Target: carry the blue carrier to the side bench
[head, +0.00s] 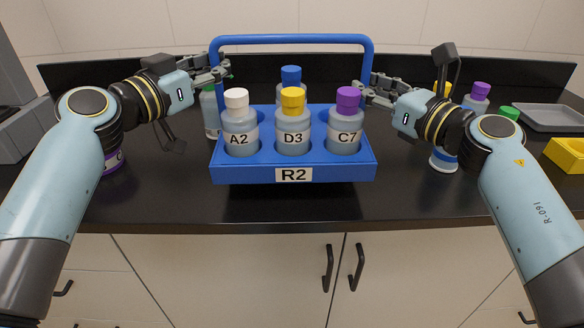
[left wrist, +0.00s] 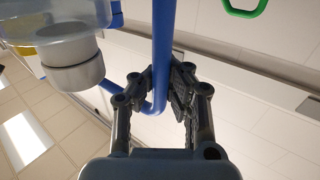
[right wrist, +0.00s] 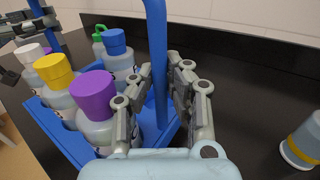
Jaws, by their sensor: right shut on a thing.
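The blue carrier (head: 222,173), labelled R2, is level over the black worktop and seems a little above it. Its front row holds a white-capped bottle A2 (head: 240,125), a yellow-capped bottle D3 (head: 292,125) and a purple-capped bottle C7 (head: 345,125). A blue-capped bottle (head: 291,77) stands behind them. My left gripper (head: 222,73) is shut on the handle's left post, which also shows between its fingers in the left wrist view (left wrist: 163,60). My right gripper (head: 362,88) is shut on the right post, clear in the right wrist view (right wrist: 157,70).
The worktop (head: 170,205) has a free strip at the front. A green-capped bottle (head: 210,112) stands behind the carrier's left side. Purple-capped (head: 478,98) and green-capped (head: 510,113) bottles stand at right, near a grey tray (head: 550,118) and a yellow bin (head: 568,153).

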